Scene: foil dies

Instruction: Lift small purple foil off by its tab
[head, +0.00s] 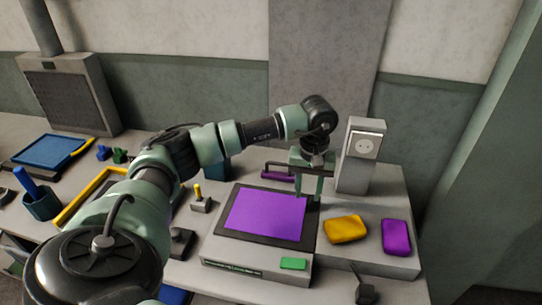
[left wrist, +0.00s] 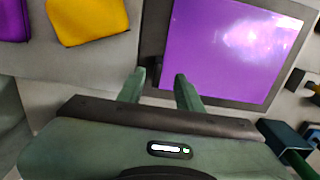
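A flat purple foil (head: 265,212) lies on the dark plate (head: 232,236) of a grey bench machine. It also shows, shiny, in the left wrist view (left wrist: 225,50). My left gripper (head: 310,192) points down at the foil's far right corner in the head view. In the left wrist view my left gripper (left wrist: 160,84) has its two green fingers apart, just beside the foil's edge. A small dark piece shows between and beyond the fingertips; I cannot tell whether it is the tab. Nothing is visibly held. My right gripper is not in view.
A yellow pad (head: 345,229) and a purple pad (head: 396,237) lie on the grey block to the right. A grey post with a white switch plate (head: 367,144) stands behind them. A green button (head: 293,264) is on the machine's front. A blue tray (head: 45,151) is far left.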

